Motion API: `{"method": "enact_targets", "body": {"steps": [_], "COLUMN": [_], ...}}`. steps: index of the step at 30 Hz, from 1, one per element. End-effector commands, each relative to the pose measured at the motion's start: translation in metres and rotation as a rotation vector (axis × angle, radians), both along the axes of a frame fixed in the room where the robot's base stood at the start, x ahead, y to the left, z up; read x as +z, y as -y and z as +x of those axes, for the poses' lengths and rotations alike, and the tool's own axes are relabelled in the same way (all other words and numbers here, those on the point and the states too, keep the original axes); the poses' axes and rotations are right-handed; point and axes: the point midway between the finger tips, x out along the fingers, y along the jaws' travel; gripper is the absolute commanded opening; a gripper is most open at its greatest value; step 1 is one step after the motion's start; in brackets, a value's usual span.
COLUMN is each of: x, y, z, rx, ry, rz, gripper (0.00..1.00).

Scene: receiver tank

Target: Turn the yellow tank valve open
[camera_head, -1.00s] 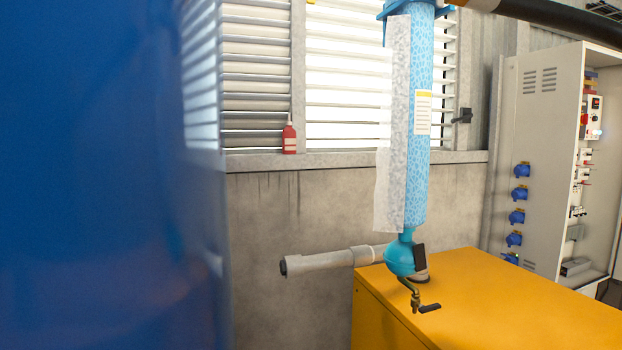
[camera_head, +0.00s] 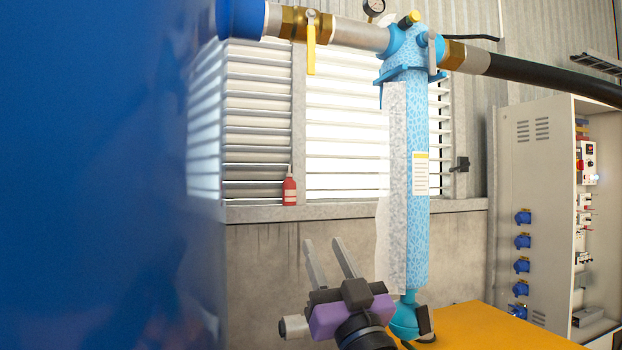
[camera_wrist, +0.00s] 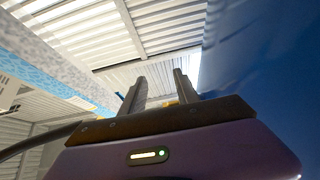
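The yellow tank valve (camera_head: 311,45) is a yellow lever hanging straight down from a brass body on the pipe beside the blue tank (camera_head: 100,160). My gripper (camera_head: 322,242) is well below the lever, in front of the grey wall, with its fingers pointing up. Its two fingers are apart with nothing between them. In the wrist view my gripper (camera_wrist: 160,78) also shows open, close to the blue tank side on the right. A small yellow patch shows low behind the fingers there; I cannot tell what it is.
A light-blue patterned filter column (camera_head: 420,220) stands right of my gripper, with a black hose (camera_head: 550,75) leading off its top. A red bottle (camera_head: 289,190) stands on the window ledge. A yellow cabinet (camera_head: 470,325) and a grey electrical cabinet (camera_head: 530,170) are at right.

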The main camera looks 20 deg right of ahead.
Motion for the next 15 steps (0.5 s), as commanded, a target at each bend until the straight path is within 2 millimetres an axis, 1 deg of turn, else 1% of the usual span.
{"method": "enact_targets", "body": {"steps": [1,2,3,8,9,11,12,14,15], "x": [0.028,0.041,0.058,0.127,0.145,0.171,0.189,0.215,0.232], "y": [0.0,0.0,0.0,-0.001,-0.001,-0.001,-0.001,-0.001,-0.001], "z": [0.006,0.01,0.014,0.025,0.027,0.028,0.029,0.028,0.028], "rx": [0.001,0.001,0.001,0.002,0.002,0.002,0.002,0.003,0.003], "ry": [0.015,0.017,0.021,0.029,0.031,0.031,0.03,0.029,0.025], "rz": [0.0,0.0,-0.002,-0.004,-0.004,-0.005,-0.005,-0.006,-0.006], "gripper": [0.37,0.37,0.37,0.37,0.37,0.37,0.37,0.37,0.37]}}
